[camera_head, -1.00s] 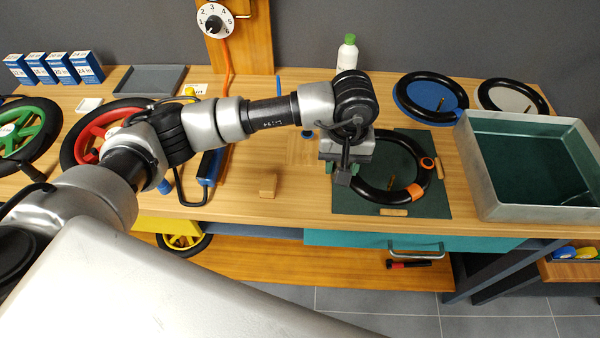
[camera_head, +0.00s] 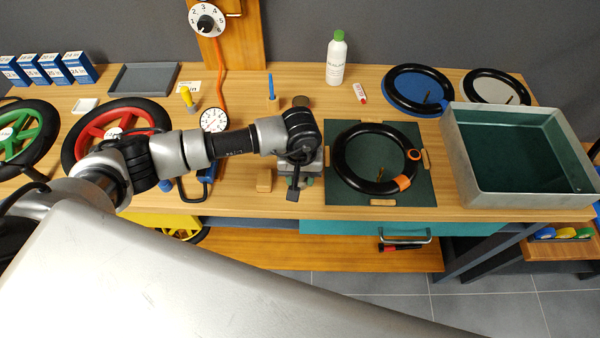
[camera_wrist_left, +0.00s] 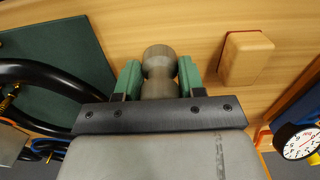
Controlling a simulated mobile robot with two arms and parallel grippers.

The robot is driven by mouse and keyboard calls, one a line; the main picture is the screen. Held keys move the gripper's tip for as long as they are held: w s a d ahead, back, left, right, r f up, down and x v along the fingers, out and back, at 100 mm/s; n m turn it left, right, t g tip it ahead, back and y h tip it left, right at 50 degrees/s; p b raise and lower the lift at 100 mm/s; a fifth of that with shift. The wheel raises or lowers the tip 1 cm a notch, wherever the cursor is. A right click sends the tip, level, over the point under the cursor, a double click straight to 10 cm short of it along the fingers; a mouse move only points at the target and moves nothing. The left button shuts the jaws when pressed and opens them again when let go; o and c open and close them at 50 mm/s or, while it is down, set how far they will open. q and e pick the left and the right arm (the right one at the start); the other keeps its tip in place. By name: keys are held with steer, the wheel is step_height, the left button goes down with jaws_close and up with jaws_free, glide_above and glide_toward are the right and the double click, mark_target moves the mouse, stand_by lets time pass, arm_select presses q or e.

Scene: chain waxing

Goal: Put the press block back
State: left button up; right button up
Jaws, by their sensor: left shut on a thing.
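My left gripper (camera_head: 294,181) is shut on a grey-brown turned piece with a rounded knob, which I take to be the press block. The piece shows between the green fingers in the left wrist view (camera_wrist_left: 160,66). In the head view my wrist hides most of it. The gripper is over the bench, just left of the dark green mat (camera_head: 337,195); whether the piece touches the bench I cannot tell. A small wooden block (camera_head: 264,180) lies on the bench left of the gripper; it also shows in the left wrist view (camera_wrist_left: 246,58). My right gripper is out of view.
A black tyre (camera_head: 345,165) with orange marks lies on the mat among small wooden blocks. A metal tub (camera_head: 520,192) stands to the right. A brown cylinder (camera_head: 300,101), a blue upright tool (camera_head: 271,88) and a dial gauge (camera_head: 214,119) are behind my arm.

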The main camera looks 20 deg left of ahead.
arm_select(q)
steer(key=shift+f, duration=0.1)
steer(key=o, duration=0.9)
steer(key=shift+o, duration=0.2)
steer(key=shift+r, duration=0.5)
step_height(320, 180, up, 11)
steer(key=b, duration=0.4)
steer(key=shift+f, duration=0.2)
steer(key=shift+r, duration=0.35)
